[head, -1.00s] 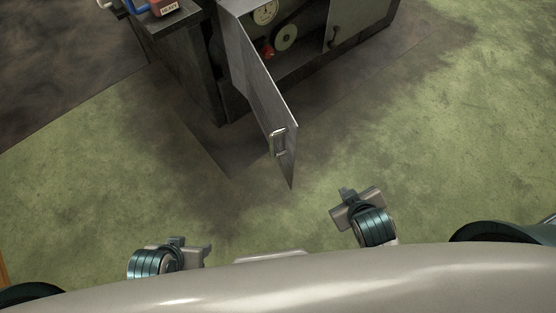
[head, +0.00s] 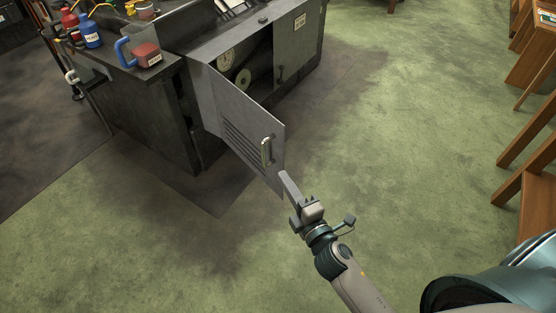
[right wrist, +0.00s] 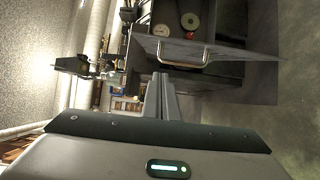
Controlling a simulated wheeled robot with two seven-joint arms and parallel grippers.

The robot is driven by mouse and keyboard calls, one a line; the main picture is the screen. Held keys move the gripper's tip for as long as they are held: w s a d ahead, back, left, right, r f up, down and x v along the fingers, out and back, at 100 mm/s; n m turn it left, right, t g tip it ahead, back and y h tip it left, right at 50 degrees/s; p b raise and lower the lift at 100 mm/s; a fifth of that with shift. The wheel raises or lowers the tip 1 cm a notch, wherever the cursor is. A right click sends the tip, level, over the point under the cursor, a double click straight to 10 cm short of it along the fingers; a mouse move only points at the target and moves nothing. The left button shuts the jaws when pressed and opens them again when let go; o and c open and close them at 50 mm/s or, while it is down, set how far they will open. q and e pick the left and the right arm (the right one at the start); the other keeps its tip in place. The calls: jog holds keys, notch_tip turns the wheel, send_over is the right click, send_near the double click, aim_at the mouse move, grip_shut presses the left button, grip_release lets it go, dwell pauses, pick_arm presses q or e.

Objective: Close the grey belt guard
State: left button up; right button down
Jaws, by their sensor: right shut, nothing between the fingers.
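The grey belt guard (head: 245,137) is a louvred door with a metal handle (head: 267,151), standing wide open from the dark machine cabinet (head: 205,55). In the right wrist view the guard (right wrist: 235,60) is seen with its handle (right wrist: 180,52) just beyond my fingers. My right gripper (head: 287,180) is shut and empty, its tips close to the guard's free lower edge; I cannot tell whether they touch. In the right wrist view the fingers (right wrist: 158,82) are together. Pulleys (head: 243,78) show inside the opening. My left gripper is out of the head view.
Wooden furniture (head: 538,200) stands at the right edge. The green floor (head: 400,130) between is clear.

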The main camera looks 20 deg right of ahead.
jog(key=shift+w+a, duration=0.1)
dwell(0.4)
send_near(273, 138)
jog(key=w+a, duration=0.4)
jog(key=shift+w+d+f+p, duration=0.1)
jog(key=shift+w+d+p, duration=0.15)
jog(key=shift+d, duration=0.6)
jog(key=shift+w+d+f+p, duration=0.1)
jog(key=shift+w+d+p, duration=0.15)
jog(key=shift+d, duration=0.65)
jog(key=shift+d, duration=0.1)
